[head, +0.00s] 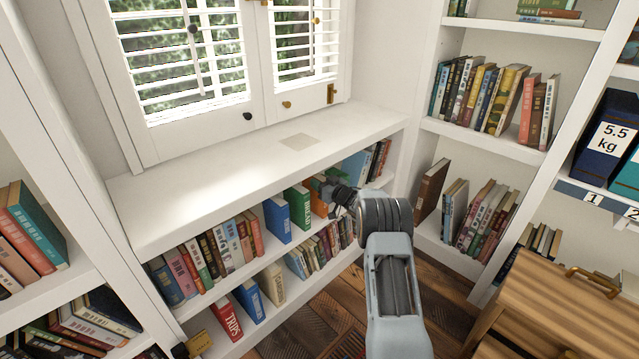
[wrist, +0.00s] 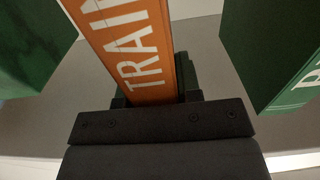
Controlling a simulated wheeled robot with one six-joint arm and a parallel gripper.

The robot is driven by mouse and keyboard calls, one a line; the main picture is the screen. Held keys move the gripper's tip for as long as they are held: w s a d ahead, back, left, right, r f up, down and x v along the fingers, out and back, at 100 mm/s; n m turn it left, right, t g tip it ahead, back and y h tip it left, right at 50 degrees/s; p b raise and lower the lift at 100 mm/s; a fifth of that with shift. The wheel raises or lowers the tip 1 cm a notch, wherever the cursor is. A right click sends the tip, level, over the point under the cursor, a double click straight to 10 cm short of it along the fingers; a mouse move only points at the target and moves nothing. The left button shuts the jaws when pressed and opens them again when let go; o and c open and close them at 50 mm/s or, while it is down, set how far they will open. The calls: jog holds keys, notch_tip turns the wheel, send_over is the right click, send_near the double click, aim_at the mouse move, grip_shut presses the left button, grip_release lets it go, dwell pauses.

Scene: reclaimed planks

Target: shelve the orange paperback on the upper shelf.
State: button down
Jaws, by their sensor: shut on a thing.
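The orange paperback (wrist: 130,45) has white spine lettering reading "TRAI" in the wrist view. My gripper (wrist: 152,98) is shut on its spine end. In the head view the orange paperback (head: 317,187) stands at the upper shelf (head: 235,283) of the low bookcase under the window, partly hidden by my gripper (head: 335,193). A green book (head: 297,210) stands to its left, apart from it. The wrist view shows a green book on each side, with gaps between them and the orange one. Whether its bottom rests on the shelf cannot be told.
A blue book (head: 277,219) stands left of the green book. Rows of books (head: 208,258) fill the shelf's left part, and more (head: 367,166) stand at its right end. The white bench top (head: 225,175) is above. A wooden cabinet (head: 560,310) stands at the lower right.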

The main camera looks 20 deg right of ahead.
jog(key=shift+f, duration=0.15)
jog(key=c, duration=0.7)
grip_release()
jog(key=shift+f, duration=0.1)
jog(key=shift+c, duration=0.2)
jog(key=shift+s, duration=0.1)
jog(key=p+v, duration=0.4)
jog(key=v, duration=0.8)
jog(key=s+a+r+m+g+h+p, duration=0.25)
jog(key=r+h+p, duration=0.25)
jog(key=r+p, duration=0.7)
jog(key=s+a+r+m+g+h+p, duration=0.1)
jog(key=s+a+r+h+p, duration=0.25)
jog(key=r, duration=1.45)
jog(key=s+a+r+g+p, duration=0.3)
jog(key=s+r+p, duration=0.2)
jog(key=s, duration=0.4)
jog(key=s+a+r+m+g+p, duration=0.1)
jog(key=s+a+r+g+p, duration=0.2)
jog(key=s+p, duration=0.4)
jog(key=s+a+r+g+y+p, duration=0.1)
jog(key=s+a+r+g+p, duration=0.2)
jog(key=s+a+r+p, duration=0.2)
jog(key=s+r+p, duration=0.1)
jog(key=s+r, duration=0.2)
jog(key=s, duration=0.4)
jog(key=shift+a, duration=0.25)
